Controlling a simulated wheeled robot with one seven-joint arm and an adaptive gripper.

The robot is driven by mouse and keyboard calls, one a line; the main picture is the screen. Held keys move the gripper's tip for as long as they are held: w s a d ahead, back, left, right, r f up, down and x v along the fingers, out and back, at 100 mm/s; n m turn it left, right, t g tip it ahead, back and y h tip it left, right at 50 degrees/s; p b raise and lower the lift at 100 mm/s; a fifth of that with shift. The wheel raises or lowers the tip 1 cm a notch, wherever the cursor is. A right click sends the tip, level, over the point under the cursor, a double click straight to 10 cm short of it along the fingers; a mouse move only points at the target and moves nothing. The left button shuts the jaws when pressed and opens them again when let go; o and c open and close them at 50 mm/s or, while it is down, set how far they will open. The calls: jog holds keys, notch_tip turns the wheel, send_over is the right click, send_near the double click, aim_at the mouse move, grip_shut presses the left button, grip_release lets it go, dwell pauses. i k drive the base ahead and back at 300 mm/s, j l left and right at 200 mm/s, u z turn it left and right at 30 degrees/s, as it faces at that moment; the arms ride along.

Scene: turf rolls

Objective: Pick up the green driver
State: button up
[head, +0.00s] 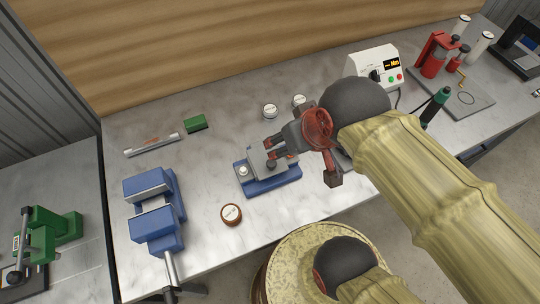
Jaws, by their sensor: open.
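A white controller box (374,66) with a cable stands behind my arm. A red press (434,55) on a grey plate is at the back right. A blue vise (152,222) and brown-rimmed jar (231,214) are at the left.

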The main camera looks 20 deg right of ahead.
aim_at(444, 93)
jog(key=k, duration=0.4)
jog(key=j+z, duration=0.55)
jog(key=j, duration=0.15)
jog(key=i+l+z, duration=0.15)
jog(key=z, duration=0.35)
jog(key=i+l+z, duration=0.1)
jog(key=z, duration=0.35)
jog(key=i+z, duration=0.25)
jog(key=z, duration=0.25)
jog(key=k, duration=0.1)
jog(key=l+z, duration=0.35)
